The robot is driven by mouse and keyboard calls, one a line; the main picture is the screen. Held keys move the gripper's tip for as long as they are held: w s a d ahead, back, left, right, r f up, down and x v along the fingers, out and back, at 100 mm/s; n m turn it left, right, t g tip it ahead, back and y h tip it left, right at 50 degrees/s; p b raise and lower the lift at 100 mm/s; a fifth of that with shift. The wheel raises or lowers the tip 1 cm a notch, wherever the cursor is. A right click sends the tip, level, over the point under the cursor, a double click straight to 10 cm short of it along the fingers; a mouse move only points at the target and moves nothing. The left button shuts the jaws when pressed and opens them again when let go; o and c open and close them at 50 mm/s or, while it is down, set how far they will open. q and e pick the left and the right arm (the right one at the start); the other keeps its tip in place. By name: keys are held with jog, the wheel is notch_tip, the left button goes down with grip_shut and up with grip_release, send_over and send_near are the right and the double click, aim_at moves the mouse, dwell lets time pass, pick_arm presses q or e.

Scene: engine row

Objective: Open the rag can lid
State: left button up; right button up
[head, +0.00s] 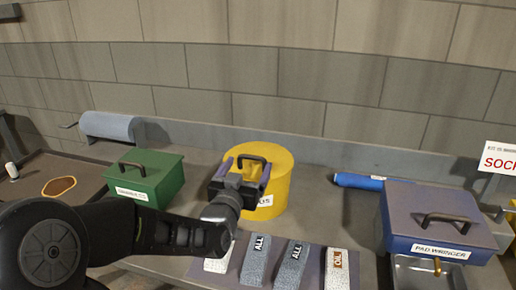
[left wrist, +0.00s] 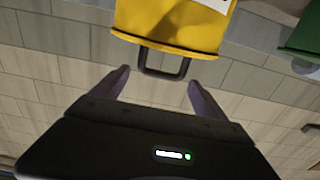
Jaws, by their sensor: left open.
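The rag can is a yellow round can (head: 272,187) with a white label, standing on the grey bench in the middle of the head view. Its lid is shut and carries a dark handle (head: 254,160). My left gripper (head: 244,170) is open at the can's front left, its fingers by the handle. In the left wrist view the yellow can (left wrist: 170,28) is at the top, and the dark handle (left wrist: 163,64) shows ahead of and between the open fingers (left wrist: 157,84). I cannot tell whether they touch it. My right gripper is not in view.
A green box (head: 146,180) with a handle stands left of the can. Several labelled blocks (head: 290,266) lie in front. A blue roll (head: 358,181) and a blue pad wringer box (head: 440,222) are at the right. A wall rises behind.

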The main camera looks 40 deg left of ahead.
aim_at(253, 157)
pick_arm(q)
jog(key=shift+s, duration=0.1)
jog(key=shift+p+x, duration=0.75)
jog(key=shift+x, duration=3.2)
jog(key=shift+c, duration=0.2)
